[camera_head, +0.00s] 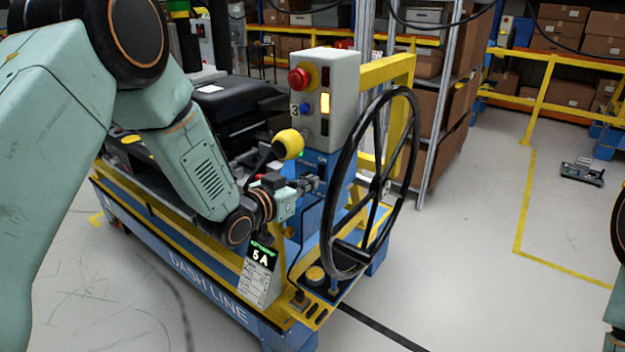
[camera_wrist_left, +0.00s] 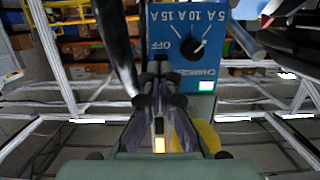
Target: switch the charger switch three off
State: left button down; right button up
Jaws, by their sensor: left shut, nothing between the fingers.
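The blue charger box (camera_head: 311,165) stands below the grey control box in the head view. In the left wrist view its blue face (camera_wrist_left: 185,70) appears upside down, with ampere marks, the word OFF and a lit green lamp (camera_wrist_left: 205,86). The black rotary switch (camera_wrist_left: 198,50) sits on this face; its white pointer leans up and right, away from the word OFF at its left. My left gripper (camera_head: 313,185) is shut and empty, close to the charger face. In the wrist view its fingertips (camera_wrist_left: 160,72) are beside the switch, to its lower left. My right gripper is out of view.
A black steering wheel (camera_head: 337,190) stands just right of my left gripper. A yellow ball-ended lever (camera_head: 288,144) rises behind it. The grey control box (camera_head: 325,95) marked 3 has a red button (camera_head: 300,78). A hanging card (camera_head: 260,278) reads 5 A.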

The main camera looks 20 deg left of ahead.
pick_arm(q)
jog(key=shift+w+d+f, duration=0.1)
jog(key=shift+w+d, duration=0.05)
jog(key=shift+w, duration=0.55)
jog(key=shift+w+d, duration=0.15)
jog(key=shift+f, duration=0.1)
